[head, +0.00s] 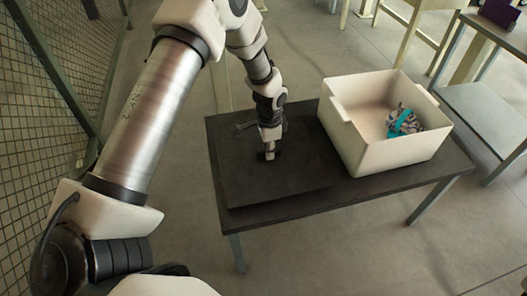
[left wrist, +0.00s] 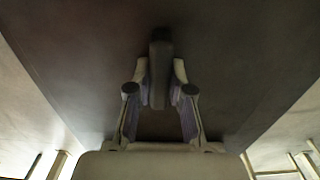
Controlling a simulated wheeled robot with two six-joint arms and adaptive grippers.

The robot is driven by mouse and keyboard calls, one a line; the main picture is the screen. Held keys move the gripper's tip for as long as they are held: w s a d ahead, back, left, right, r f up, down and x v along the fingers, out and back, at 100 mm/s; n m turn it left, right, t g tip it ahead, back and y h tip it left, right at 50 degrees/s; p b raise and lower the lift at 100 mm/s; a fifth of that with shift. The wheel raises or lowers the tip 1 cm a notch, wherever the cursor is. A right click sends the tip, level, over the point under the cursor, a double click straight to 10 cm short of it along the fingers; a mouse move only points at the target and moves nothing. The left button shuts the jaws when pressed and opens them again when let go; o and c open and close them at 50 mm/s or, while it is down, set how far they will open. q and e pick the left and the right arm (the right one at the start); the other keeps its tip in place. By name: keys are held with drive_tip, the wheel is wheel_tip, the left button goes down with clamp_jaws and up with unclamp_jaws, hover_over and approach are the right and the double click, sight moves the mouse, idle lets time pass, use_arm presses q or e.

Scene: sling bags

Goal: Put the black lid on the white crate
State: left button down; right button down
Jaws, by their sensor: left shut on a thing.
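The black lid (head: 250,187) is a flat dark panel at the left part of the dark table, left of the white crate (head: 352,146). My left gripper (head: 269,154) points down at the lid's middle. In the left wrist view my left gripper (left wrist: 160,80) has a finger on each side of the lid's upright handle (left wrist: 160,48) and is shut on it. The lid looks level; I cannot tell whether it touches the table. The crate is open at the top and holds a grey patterned bundle with a teal band (head: 404,122). My right gripper is not in view.
The dark table (head: 410,178) bears the crate on its right half, with a bare strip along the front edge. A grey metal bench (head: 487,115) stands to the right. A mesh fence (head: 50,100) runs along the left. Open floor lies in front.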

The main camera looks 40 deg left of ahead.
use_arm(q)
drive_tip(key=shift+r+p, duration=2)
drive_tip(key=shift+r, duration=0.4)
